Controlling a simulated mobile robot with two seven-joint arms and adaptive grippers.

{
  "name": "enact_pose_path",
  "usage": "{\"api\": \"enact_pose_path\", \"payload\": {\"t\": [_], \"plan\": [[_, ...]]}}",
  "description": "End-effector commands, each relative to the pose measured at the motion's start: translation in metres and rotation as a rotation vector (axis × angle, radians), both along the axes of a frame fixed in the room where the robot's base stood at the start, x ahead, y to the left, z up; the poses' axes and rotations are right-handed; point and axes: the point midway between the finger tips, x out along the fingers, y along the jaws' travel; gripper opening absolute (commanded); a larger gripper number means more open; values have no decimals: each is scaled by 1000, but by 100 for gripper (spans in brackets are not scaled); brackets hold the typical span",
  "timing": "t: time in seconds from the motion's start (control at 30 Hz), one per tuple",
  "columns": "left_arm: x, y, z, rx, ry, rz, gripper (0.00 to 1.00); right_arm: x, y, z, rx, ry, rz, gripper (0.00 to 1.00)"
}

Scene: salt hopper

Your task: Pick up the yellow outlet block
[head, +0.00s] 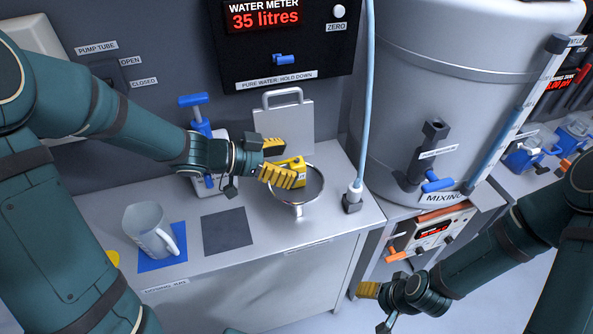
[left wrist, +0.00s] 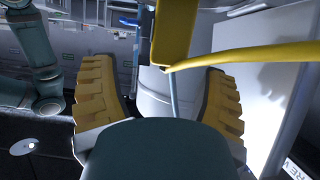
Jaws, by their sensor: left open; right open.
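The yellow outlet block (head: 294,166) is on the counter's right part, at the back of a metal ring (head: 299,204). My left gripper (head: 281,162) is open, with its ridged yellow fingers spread at the block's left end. In the left wrist view the block (left wrist: 175,30) shows large at the top, between and beyond the two open fingers (left wrist: 158,105), with a yellow bar running right. I cannot tell whether either finger touches it. My right gripper (head: 372,303) is open and empty, low in front of the counter.
A jug (head: 146,228) stands on a blue mat (head: 163,262) at the left. A dark square mat (head: 226,230) lies bare beside it. A grey plate with a handle (head: 284,122) stands behind the block. A pale blue hose (head: 367,110) hangs near the large mixing tank (head: 440,90).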

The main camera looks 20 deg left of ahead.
Motion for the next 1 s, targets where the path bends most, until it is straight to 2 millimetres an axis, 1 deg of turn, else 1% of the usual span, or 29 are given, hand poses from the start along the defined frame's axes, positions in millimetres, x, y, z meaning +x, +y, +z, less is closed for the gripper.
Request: {"api": "enact_pose_path", "payload": {"t": [0.2, 0.33, 0.43, 0.63, 0.67, 0.7, 0.77, 0.8, 0.87, 1.0], "plan": [[20, -20, -15, 1, 1, -3, 73, -3, 1, -12, 2, 7, 6, 66], [27, -31, -20, 0, 1, -2, 73, -5, 1, -15, 3, 10, 8, 66], [29, -35, -20, 1, 0, -1, 73, -5, 1, -16, 3, 11, 10, 66], [29, -35, -20, 1, 0, 0, 73, -5, 1, -15, 3, 11, 10, 66], [29, -35, -20, 1, 0, 0, 71, -5, 1, -15, 3, 11, 10, 66], [29, -35, -20, 1, 0, 0, 57, -5, 1, -15, 3, 11, 10, 66], [29, -35, -20, 1, 1, 0, 36, -5, 1, -15, 3, 11, 10, 66], [29, -35, -20, 1, 1, 0, 22, -5, 1, -15, 3, 11, 10, 66], [29, -35, -20, 1, 1, 0, 1, -5, 1, -15, 3, 11, 10, 66], [29, -35, -20, 1, 1, 0, 0, -5, 1, -15, 3, 11, 10, 66]]}}
